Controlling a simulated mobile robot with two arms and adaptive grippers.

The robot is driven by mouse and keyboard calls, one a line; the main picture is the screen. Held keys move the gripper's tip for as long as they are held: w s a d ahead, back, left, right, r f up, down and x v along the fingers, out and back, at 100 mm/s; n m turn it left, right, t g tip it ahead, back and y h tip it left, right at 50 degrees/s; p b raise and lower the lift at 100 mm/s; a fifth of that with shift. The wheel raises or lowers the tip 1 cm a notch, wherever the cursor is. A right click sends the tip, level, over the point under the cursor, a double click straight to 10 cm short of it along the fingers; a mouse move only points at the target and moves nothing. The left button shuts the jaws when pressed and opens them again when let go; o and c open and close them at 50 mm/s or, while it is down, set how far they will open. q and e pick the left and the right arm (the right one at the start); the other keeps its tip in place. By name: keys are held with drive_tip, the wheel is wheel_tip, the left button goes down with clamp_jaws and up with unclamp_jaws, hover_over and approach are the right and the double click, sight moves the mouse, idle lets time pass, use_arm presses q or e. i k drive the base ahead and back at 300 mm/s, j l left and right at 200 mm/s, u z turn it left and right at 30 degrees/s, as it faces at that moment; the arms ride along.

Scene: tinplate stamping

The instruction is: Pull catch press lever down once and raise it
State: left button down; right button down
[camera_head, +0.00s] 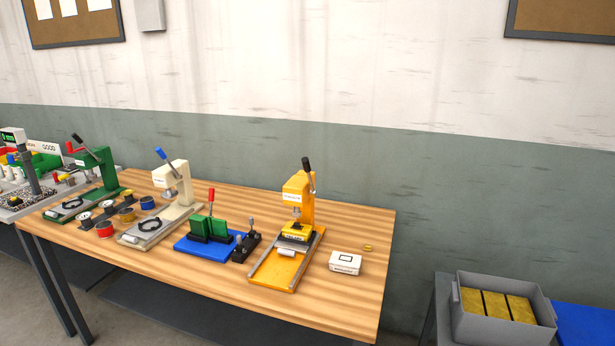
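Three lever presses stand on the wooden table (352,217). The orange press (293,192) at the right has a black-gripped lever (307,167) pointing up; a yellow and black block sits under its head. The cream press (177,180) in the middle has a blue-tipped lever (161,154) slanting up to the left. The green press (103,165) at the left has a dark-tipped lever (79,139) slanting up to the left. Their labels are too small to read, so I cannot tell which is the catch press. Neither of my grippers is in view.
A blue-based fixture with green blocks (209,228) and a red-tipped handle stands between the cream and orange presses. A small white box (345,262) sits right of the orange press. A grey bin (502,308) with yellow contents stands off the table at the lower right.

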sight(306, 163)
drive_tip(key=z, duration=0.25)
drive_tip(key=i+j+z, duration=0.45)
drive_tip(key=j, duration=0.15)
drive_tip(key=j+z, duration=0.25)
drive_tip(key=i+j+z, duration=0.2)
drive_tip(key=j, duration=0.3)
